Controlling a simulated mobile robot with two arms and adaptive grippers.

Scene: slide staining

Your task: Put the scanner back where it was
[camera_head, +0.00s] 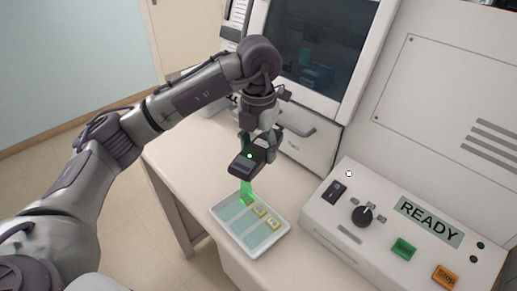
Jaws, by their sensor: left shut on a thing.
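The scanner (247,161) is a dark handheld device with a small lit spot on top. My left gripper (258,134) is shut on it and holds it above the table, over the far left end of the white tray. A green beam (247,190) comes down from the scanner onto the tray. My right gripper does not show.
The white tray (272,246) holds slides with yellowish labels. A control box (325,222) with a READY display, a knob and green and orange buttons stands to its right. A large machine (312,150) with a dark window stands behind. Bare table (178,158) shows left of the tray.

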